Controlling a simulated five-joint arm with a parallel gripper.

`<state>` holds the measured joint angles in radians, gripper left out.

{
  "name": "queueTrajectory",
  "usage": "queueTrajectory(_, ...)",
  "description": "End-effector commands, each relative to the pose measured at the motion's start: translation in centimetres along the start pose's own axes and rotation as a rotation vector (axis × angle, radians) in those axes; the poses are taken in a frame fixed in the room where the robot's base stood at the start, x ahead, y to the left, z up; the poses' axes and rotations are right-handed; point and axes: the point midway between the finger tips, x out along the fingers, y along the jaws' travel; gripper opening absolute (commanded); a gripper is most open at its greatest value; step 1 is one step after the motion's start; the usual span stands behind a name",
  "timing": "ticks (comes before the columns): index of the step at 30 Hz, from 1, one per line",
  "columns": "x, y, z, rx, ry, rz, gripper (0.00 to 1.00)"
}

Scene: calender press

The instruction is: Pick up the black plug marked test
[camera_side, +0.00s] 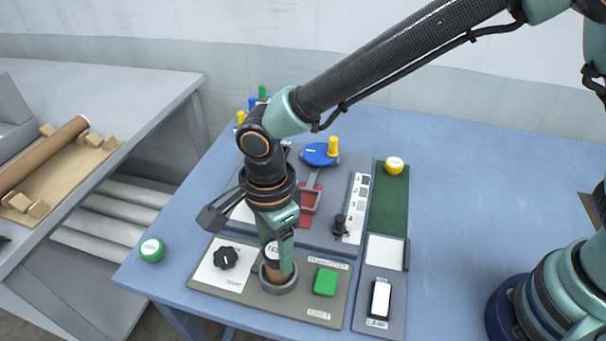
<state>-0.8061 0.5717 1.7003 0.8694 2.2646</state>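A short plug (271,266) stands upright in a round grey socket (279,288) on the front panel. Its top is white with dark lettering that looks like "TE...", partly covered. Its visible side looks brown rather than black. My gripper (246,246) is open above the front panel, its fingers spread wide. The teal finger on the right hangs down in front of the plug and hides part of it. The dark finger on the left sticks out to the left, clear of the plug. I cannot tell whether the teal finger touches the plug.
A black knob (225,258) and a green button (326,282) flank the socket. A white rocker switch (380,299), a small black lever (340,225) and a blue disc (319,154) are nearby.

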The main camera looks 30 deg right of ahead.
Motion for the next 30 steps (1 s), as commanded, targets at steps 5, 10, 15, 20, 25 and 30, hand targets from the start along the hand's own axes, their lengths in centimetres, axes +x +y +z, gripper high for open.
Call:
queueTrajectory(5, 0.0, 0.0, 0.0, 0.000, 0.000, 0.000, 0.00)
queueTrajectory(10, 0.0, 0.0, 0.0, 0.000, 0.000, 0.000, 0.00)
queueTrajectory(15, -0.5, 0.0, 0.0, 0.000, -0.001, -0.001, 0.00)
queueTrajectory(20, -2.0, -0.1, 0.1, 0.000, -0.002, -0.003, 0.00)
queueTrajectory(25, -5.4, -0.1, 0.1, 0.000, -0.005, -0.006, 0.00)
queueTrajectory(30, -10.2, -0.1, 0.1, 0.000, -0.006, -0.007, 0.00)
